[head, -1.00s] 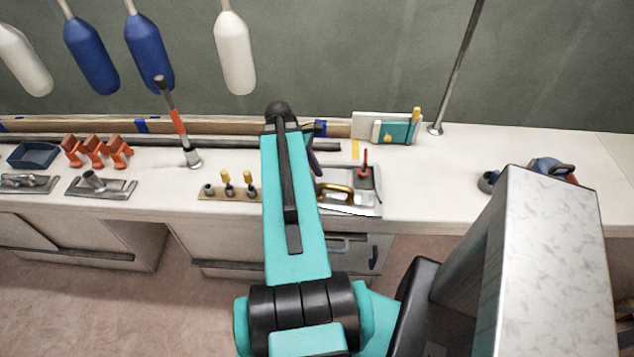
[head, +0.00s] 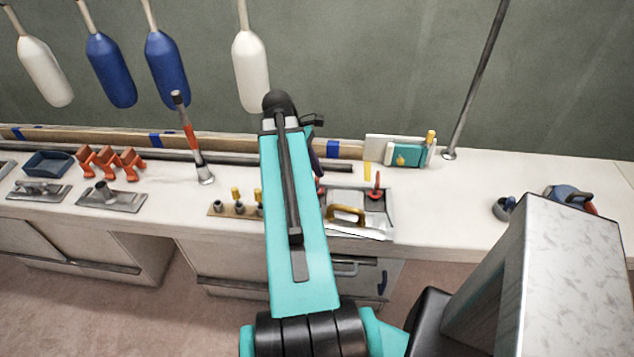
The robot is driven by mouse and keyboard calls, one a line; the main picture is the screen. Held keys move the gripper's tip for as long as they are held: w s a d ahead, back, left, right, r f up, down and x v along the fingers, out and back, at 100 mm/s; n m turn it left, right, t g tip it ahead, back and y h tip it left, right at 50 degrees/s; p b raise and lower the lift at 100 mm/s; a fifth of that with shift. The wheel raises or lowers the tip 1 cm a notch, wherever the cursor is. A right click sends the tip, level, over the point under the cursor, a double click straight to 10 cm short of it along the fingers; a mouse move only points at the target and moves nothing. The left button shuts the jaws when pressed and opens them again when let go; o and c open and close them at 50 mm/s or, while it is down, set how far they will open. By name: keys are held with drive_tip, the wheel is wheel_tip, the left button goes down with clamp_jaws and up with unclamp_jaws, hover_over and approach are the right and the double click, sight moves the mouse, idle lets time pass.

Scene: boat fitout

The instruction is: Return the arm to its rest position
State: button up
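My teal arm rises from the bottom centre of the head view and reaches over the white bench. Its black wrist end is near the back of the bench, in front of the dark green wall. A small dark part of the wrist or gripper sticks out to the right of the arm tip. The fingertips are hidden behind the arm, so I cannot tell whether the gripper is open, shut or holding anything.
The bench (head: 460,215) holds a grey tray (head: 388,212) with a brass handle (head: 346,214), orange clamps (head: 110,162), a blue bin (head: 48,163) and a leaning pole (head: 478,80). White and blue fenders (head: 250,70) hang behind. Open floor lies in front.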

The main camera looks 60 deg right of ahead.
drive_tip(key=shift+w+r, duration=0.1)
drive_tip(key=shift+r, duration=0.1)
drive_tip(key=shift+a, duration=0.1)
idle(0.4)
